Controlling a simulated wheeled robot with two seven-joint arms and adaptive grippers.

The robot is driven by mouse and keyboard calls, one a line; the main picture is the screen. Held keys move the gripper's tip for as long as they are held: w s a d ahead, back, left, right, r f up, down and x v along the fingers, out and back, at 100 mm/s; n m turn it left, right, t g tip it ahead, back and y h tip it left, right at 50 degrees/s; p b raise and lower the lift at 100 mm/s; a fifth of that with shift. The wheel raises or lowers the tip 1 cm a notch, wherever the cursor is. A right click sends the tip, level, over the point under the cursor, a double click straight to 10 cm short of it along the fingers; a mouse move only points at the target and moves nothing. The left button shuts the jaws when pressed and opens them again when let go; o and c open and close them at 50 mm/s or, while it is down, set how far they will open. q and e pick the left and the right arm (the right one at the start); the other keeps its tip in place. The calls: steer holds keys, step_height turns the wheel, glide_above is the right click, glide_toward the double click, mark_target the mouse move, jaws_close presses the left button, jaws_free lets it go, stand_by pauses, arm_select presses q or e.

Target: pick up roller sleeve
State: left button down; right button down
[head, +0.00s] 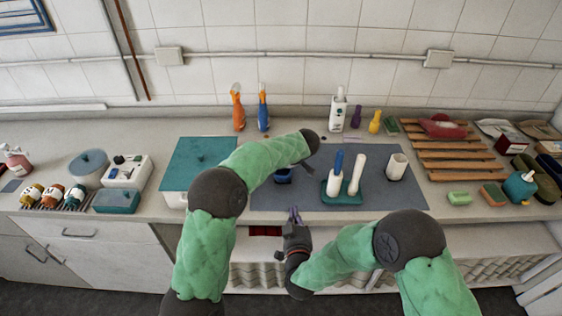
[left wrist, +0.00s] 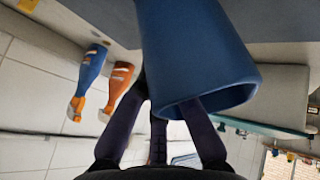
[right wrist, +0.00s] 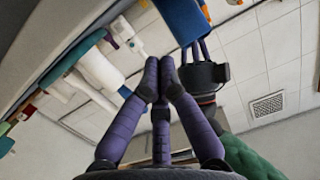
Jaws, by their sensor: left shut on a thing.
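My left gripper (head: 303,165) is over the grey mat and shut on a blue hollow tapered piece (head: 283,177). The left wrist view shows this piece (left wrist: 195,55) large, with its open end toward the camera. One finger goes into the opening and another passes outside the wall; the fingertips are hidden. I cannot tell whether this piece is the roller sleeve.
A white hollow cup (head: 397,166) stands on the right of the grey mat (head: 411,197). A teal-lidded box (head: 198,160) is left of the mat. A wooden rack (head: 455,155) is at right.

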arm_select(q)
steer(key=shift+s+f, duration=0.1)
steer(key=shift+f, duration=0.2)
arm_select(e)
steer(key=s+d+f+g+y, duration=0.1)
steer(key=s+f+g, duration=0.2)
steer(key=f, duration=0.3)
steer(key=s+d+f+m+g, duration=0.1)
steer(key=s+d+f+g, duration=0.15)
steer(key=f, duration=0.35)
steer(key=s+d+f+g+y, duration=0.1)
steer(key=s+f+g, duration=0.25)
steer(key=f, duration=0.25)
steer(key=s+f+g, duration=0.3)
steer(key=s+f, duration=0.1)
steer(key=s, duration=0.4)
steer(key=s+d+f+m+g+y, duration=0.1)
steer(key=s+f+g, duration=0.3)
steer(key=s, duration=0.4)
steer(key=shift+d+m, duration=0.3)
steer(key=shift+w, duration=0.1)
